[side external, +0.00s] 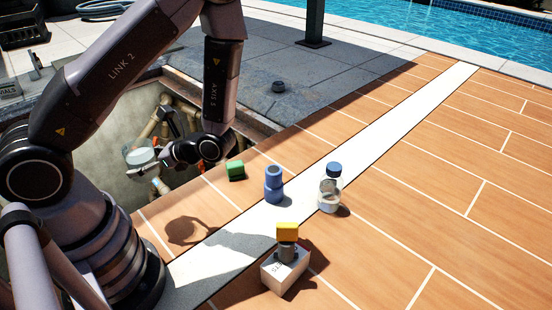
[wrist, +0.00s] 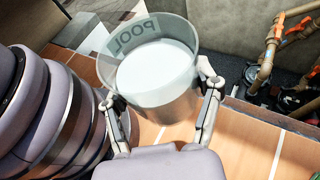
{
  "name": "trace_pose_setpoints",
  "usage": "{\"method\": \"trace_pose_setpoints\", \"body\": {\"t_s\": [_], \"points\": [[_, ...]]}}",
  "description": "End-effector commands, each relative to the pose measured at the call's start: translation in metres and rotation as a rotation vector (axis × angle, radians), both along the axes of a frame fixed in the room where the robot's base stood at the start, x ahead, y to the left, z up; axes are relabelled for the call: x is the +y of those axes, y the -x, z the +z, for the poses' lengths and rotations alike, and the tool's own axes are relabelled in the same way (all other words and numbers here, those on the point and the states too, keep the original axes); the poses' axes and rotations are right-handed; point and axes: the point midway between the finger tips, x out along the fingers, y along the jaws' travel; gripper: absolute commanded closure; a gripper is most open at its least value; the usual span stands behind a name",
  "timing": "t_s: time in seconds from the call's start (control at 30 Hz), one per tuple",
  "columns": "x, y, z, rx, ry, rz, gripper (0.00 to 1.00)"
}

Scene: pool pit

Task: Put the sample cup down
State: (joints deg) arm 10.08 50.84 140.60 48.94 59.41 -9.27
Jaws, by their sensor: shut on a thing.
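The sample cup (wrist: 155,75) is a clear, wide cup with dark POOL lettering, seen from above in the wrist view. Its contents look pale and whitish. My gripper (wrist: 158,92) is shut on the cup, with one finger on each side of its wall. In the side external view the cup (side external: 140,158) is small, at the left of my wrist, and appears in front of the pit opening. It looks held up, apart from the paving; its exact height is hard to tell.
On the deck stand a green block (side external: 235,171), a blue cylindrical piece (side external: 274,185), a blue-capped clear bottle (side external: 329,195) and a white box (side external: 284,272) with a grey-and-yellow valve-like piece. The pit (side external: 105,125) holds pipes (wrist: 268,50). Tiles at right are clear.

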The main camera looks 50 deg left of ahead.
Motion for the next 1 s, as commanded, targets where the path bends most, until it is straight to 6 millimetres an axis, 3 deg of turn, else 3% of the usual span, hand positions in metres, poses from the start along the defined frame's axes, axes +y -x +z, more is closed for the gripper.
{"method": "trace_pose_setpoints", "body": {"t_s": [0.1, 0.23, 0.33, 0.47, 0.57, 0.73, 0.87, 1.0], "points": [[-0.018, 0.025, -0.001, -0.001, 0.0, 0.3, 0.76], [-0.049, 0.04, -0.006, 0.002, 0.0, 0.635, 0.76], [-0.077, 0.041, -0.012, 0.003, 0.0, 0.897, 0.76], [-0.115, 0.024, -0.02, 0.004, 0.0, 1.24, 0.76], [-0.14, -0.001, -0.027, 0.005, 0.002, 1.507, 0.76], [-0.165, -0.072, -0.034, 0.004, 0.004, 1.974, 0.76], [-0.16, -0.142, -0.034, 0.004, 0.006, 2.337, 0.76], [-0.137, -0.202, -0.029, 0.006, 0.008, 2.638, 0.76]]}}
